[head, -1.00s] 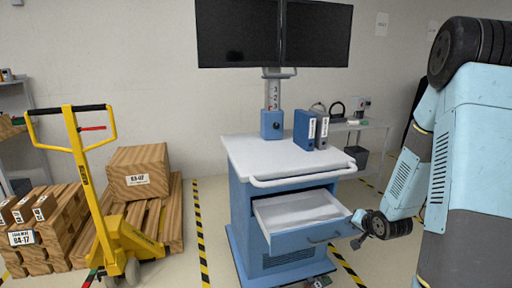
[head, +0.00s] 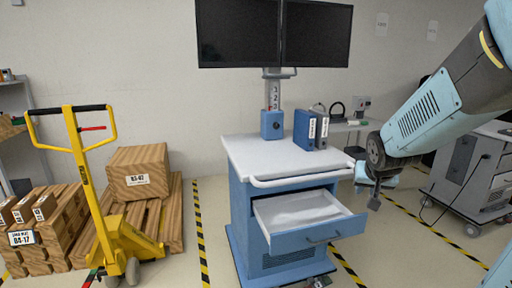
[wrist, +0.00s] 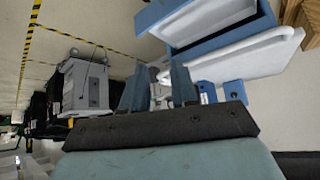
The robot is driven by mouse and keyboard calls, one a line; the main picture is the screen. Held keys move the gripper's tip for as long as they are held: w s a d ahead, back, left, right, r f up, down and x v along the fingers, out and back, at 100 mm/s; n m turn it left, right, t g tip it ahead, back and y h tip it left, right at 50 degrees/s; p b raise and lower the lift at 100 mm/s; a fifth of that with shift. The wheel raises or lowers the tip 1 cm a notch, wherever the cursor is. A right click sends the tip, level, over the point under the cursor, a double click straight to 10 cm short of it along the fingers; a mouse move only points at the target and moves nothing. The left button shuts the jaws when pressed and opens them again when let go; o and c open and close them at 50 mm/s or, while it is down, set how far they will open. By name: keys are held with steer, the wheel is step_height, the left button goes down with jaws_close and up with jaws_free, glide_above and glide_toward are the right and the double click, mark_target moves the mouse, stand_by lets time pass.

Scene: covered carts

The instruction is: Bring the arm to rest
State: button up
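My gripper (head: 375,193) hangs at the end of my arm, to the right of the blue cart (head: 243,215) in the head view. It points down, just right of the cart's open drawer (head: 338,229), and looks clear of it. In the wrist view the two fingers of my gripper (wrist: 156,80) stand apart with a gap between them, and I see nothing held. The open drawer also shows at the top of the wrist view (wrist: 185,30). It looks empty.
A grey cart (head: 470,170) stands at the right. A yellow pallet jack (head: 118,235) and wooden crates (head: 138,172) are at the left. Yellow-black tape marks the floor.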

steer(key=s+a+r+n+g+y, duration=0.1)
steer(key=s+a+r, duration=0.2)
steer(key=s, duration=0.6)
steer(key=s+a+r+n, duration=0.2)
steer(key=s+r, duration=0.3)
steer(key=s, duration=0.4)
steer(key=shift+a+r+g+y, duration=0.3)
steer(key=shift+a+g+y, duration=0.1)
steer(key=shift+a, duration=0.35)
